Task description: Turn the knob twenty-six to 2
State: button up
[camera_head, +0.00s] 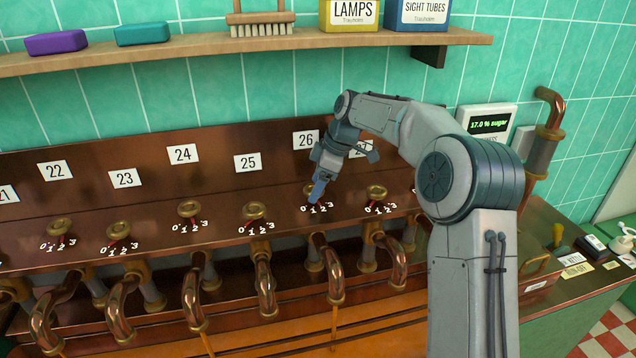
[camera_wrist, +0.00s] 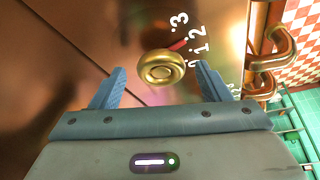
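The brass knob twenty-six (camera_wrist: 161,70) sits in the wrist view between the two fingers of my gripper (camera_wrist: 160,72). The fingers are open, one on each side, with a gap to the knob. A red pointer (camera_wrist: 178,45) extends from the knob roughly toward the 2 on its scale of 0 to 3; the exact setting is hard to tell. In the head view my gripper (camera_head: 318,190) is over the knob (camera_head: 308,188), below the label 26 (camera_head: 306,140), and hides part of it.
Neighbouring brass knobs stand under label 25 (camera_head: 248,162) and to the right (camera_head: 377,191). Curved copper spouts (camera_head: 335,280) hang below, some with thin streams. A wooden shelf (camera_head: 200,53) runs above the copper panel.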

jog(key=v, duration=0.7)
jog(key=shift+r+b, duration=0.25)
jog(key=shift+b, duration=0.15)
jog(key=shift+s+d, duration=0.1)
jog(key=s+d+m+t+h, duration=0.15)
jog(key=s+d+m, duration=0.3)
jog(key=s, duration=0.55)
jog(key=s+d+m+t+h, duration=0.15)
jog(key=s+d+m, duration=0.3)
jog(key=s, duration=0.45)
jog(key=s+d+f+m, duration=0.3)
jog(key=s+f+m, duration=0.1)
jog(key=s, duration=0.4)
jog(key=s+d+f+m+h, duration=0.1)
jog(key=s+d+f+m, duration=0.2)
jog(key=s, duration=0.5)
jog(key=shift+s+f+m, duration=0.35)
jog(key=shift+f+m, duration=0.05)
jog(key=shift+m, duration=0.3)
